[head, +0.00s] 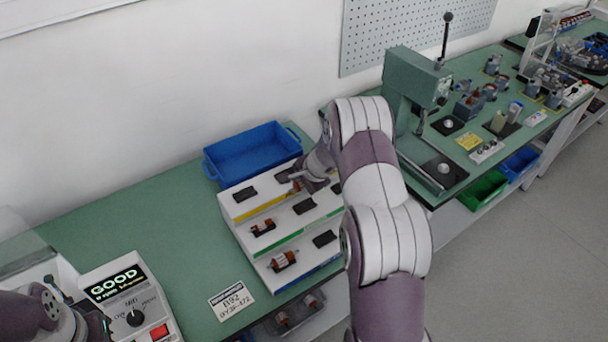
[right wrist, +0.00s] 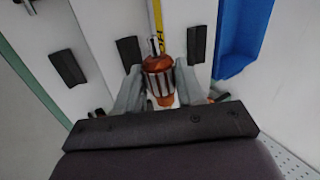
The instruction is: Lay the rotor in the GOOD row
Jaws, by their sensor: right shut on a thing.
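The rotor (right wrist: 158,78), with copper-orange windings, a ribbed grey core and a thin shaft, is between the two fingers of my right gripper (right wrist: 158,88). In the head view my right gripper (head: 297,184) is over the back part of the white stepped rack (head: 236,212), near the yellow-striped row. The rack has yellow, green and blue stripes; I cannot read its row labels. I cannot tell whether the rotor touches the rack. Part of my left arm shows at the lower left, its fingers not clear. The tester (head: 130,300) display reads GOOD.
One other rotor (head: 263,226) lies in the middle row and another (head: 284,259) in the front row. Dark rests (head: 304,206) mark other places. A blue bin (head: 252,153) stands behind the rack. A green press (head: 412,90) stands to the right. Bench left of the rack is clear.

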